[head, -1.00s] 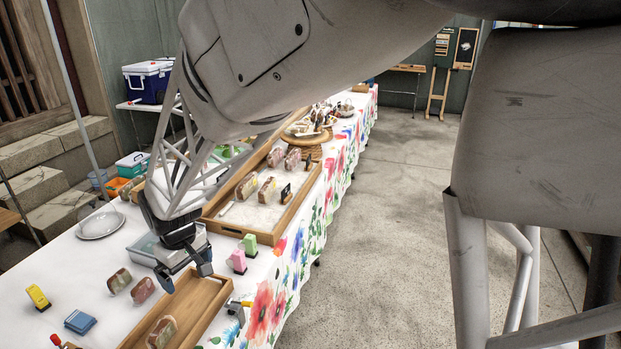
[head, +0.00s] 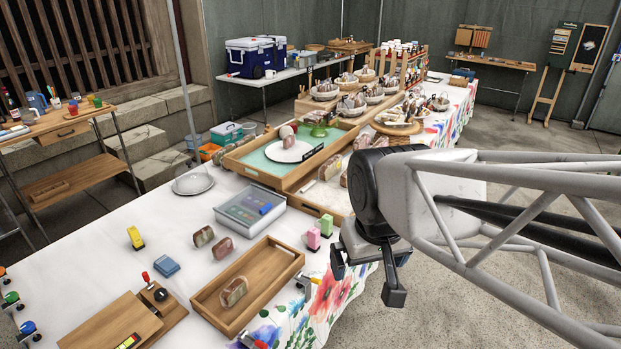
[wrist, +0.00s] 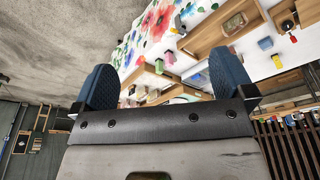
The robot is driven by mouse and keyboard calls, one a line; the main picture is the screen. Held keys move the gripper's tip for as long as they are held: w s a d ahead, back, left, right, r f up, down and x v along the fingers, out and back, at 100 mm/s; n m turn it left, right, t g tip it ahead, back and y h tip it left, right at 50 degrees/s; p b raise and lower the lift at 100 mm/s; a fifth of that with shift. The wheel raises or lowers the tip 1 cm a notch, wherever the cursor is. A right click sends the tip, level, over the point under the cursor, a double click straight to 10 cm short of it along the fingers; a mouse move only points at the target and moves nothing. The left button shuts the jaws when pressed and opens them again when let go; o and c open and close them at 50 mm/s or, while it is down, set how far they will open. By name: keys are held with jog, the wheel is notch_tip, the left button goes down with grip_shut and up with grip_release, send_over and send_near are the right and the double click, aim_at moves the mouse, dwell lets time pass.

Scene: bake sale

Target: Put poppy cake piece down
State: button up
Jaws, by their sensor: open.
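A wrapped cake piece (head: 234,291) lies in a shallow wooden tray (head: 281,262) at the front of the table. I cannot tell for sure that it is the poppy one. The piece (wrist: 234,24) and tray also show at the top of the wrist view. Two similar wrapped pieces, one farther back (head: 203,236) and one nearer the tray (head: 222,248), stand on the white cloth behind it. My gripper (head: 368,279) is open and empty, to the right of the tray, near the table's edge. Both its fingers (wrist: 162,82) show apart in the wrist view.
Pink (head: 313,238) and green (head: 326,225) blocks stand behind the tray. A clamp (head: 305,287) sits at the table edge beside it. A lidded clear box (head: 250,209), a blue block (head: 167,266), a yellow block (head: 135,238) and a cutting board (head: 112,325) are nearby.

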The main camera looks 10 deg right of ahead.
jog(key=shift+m, duration=0.4)
jog(key=s, duration=0.2)
jog(key=s+d, duration=0.1)
jog(key=shift+s+d+r, duration=0.1)
jog(key=shift+s+d, duration=0.1)
jog(key=shift+s, duration=0.2)
